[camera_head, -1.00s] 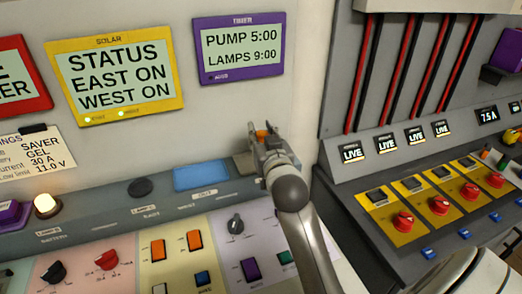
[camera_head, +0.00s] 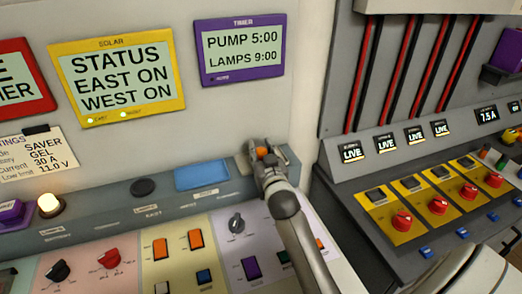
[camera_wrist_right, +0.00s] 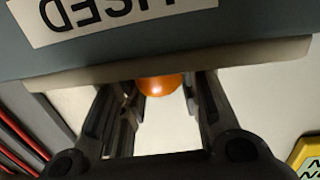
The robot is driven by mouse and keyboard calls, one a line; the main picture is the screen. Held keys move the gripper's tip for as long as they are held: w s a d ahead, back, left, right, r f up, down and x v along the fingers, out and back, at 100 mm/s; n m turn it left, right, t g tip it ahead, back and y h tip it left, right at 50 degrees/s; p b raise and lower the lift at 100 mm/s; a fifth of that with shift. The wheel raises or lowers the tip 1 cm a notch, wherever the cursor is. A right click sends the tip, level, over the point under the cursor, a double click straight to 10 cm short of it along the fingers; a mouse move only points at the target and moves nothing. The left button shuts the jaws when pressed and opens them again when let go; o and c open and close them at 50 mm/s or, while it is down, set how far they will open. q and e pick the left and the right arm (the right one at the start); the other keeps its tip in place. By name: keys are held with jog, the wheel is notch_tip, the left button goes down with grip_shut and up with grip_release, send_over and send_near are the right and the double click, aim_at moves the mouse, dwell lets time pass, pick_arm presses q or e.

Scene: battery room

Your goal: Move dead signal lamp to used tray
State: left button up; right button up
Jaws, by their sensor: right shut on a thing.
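The signal lamp shows as a small orange dome (camera_head: 262,152) between the fingers of my right gripper (camera_head: 263,158), which is shut on it. In the right wrist view the orange lamp (camera_wrist_right: 160,85) sits between the two fingertips, its upper part hidden by a pale rim. That rim belongs to the used tray (camera_wrist_right: 270,52), which carries an upside-down "USED" label (camera_wrist_right: 115,14). In the head view the tray (camera_head: 286,156) is at the right end of the console ledge, partly hidden by the gripper. I cannot tell whether the lamp touches it. My left gripper is not in view.
A lit lamp (camera_head: 49,204) and a dark round fitting (camera_head: 142,187) are on the ledge to the left. A blue panel (camera_head: 202,175) lies left of the gripper. Switches and knobs (camera_head: 237,223) cover the console below. A breaker panel (camera_head: 430,205) stands at right.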

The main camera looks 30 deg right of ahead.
jog(key=shift+f, duration=0.2)
jog(key=o, duration=1)
jog(key=shift+r, duration=0.2)
jog(key=b+v, duration=0.2)
jog(key=v, duration=1)
